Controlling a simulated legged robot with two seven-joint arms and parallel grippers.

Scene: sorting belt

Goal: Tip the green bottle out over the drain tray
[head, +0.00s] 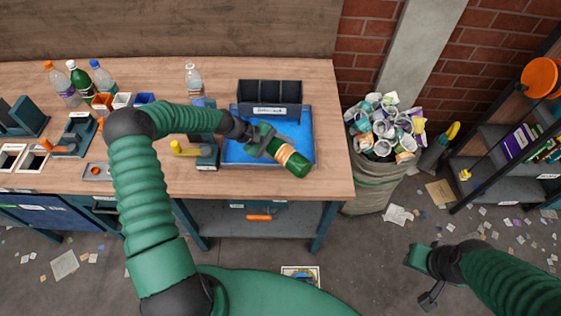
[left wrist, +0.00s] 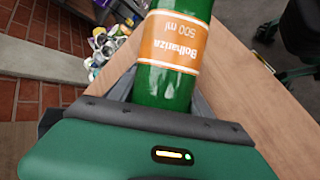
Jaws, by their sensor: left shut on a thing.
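The green bottle (head: 297,164) with an orange label is held by my left gripper (head: 268,141), which is shut on it. The bottle is tilted well over, above the right part of the blue drain tray (head: 231,152). In the left wrist view, the green bottle (left wrist: 163,88) shows its label upside down, reading 500 ml. Its far end is cut off there, and I see no liquid coming out. My right gripper (head: 425,278) is open and empty, away from the table at the lower right.
A dark divided rack (head: 270,97) stands at the tray's back. A yellow-handled device (head: 205,152) is left of the tray. Several bottles, one green (head: 79,82), and small bins stand at the table's left. A full waste sack (head: 378,185) stands beyond the table's right edge.

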